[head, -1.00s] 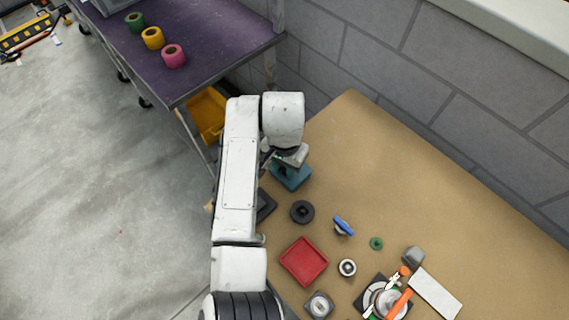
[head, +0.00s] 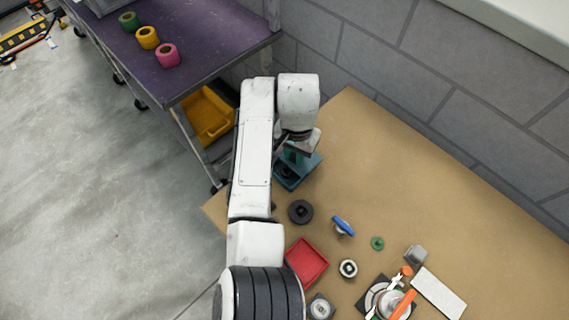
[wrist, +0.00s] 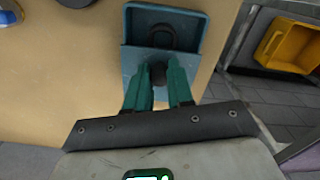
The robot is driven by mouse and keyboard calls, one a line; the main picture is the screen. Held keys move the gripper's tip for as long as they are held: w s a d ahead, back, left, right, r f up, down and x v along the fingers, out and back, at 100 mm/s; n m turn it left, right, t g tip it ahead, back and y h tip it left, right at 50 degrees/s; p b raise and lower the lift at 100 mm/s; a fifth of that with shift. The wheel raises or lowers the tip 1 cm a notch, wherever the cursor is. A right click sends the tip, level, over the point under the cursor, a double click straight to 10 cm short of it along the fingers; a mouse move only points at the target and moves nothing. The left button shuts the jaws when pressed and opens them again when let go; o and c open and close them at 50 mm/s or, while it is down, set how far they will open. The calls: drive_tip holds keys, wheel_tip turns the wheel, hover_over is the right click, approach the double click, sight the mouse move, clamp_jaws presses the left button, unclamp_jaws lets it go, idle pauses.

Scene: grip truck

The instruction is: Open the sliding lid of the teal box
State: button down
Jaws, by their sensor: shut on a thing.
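The teal box (head: 285,183) stands on the tan table near its left end, partly hidden behind my arm and gripper in the head view. In the wrist view the box (wrist: 194,34) is partly open at its far end, and a dark ring-shaped thing (wrist: 160,37) shows inside. The blue-grey sliding lid (wrist: 133,62) covers the near part and carries a dark knob (wrist: 158,74). My gripper (wrist: 158,80) has its green fingers on either side of the knob, shut on it. The gripper also shows in the head view (head: 296,152), above the lid.
A black round part (head: 300,212), a red tray (head: 307,262), a blue-topped part (head: 343,226) and a green ring (head: 377,243) lie in front of the box. A purple shelf (head: 215,50) with a yellow bin (head: 210,115) stands at left. The table behind the box is clear.

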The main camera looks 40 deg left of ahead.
drive_tip(key=w+b, duration=0.1)
drive_tip(key=w, duration=0.2)
drive_tip(key=shift+w+d, duration=0.1)
drive_tip(key=shift+w, duration=0.1)
drive_tip(key=c, duration=1)
unclamp_jaws()
wheel_tip(320, 180, up, 11)
drive_tip(key=shift+f+b, duration=0.1)
drive_tip(key=shift+b, duration=0.2)
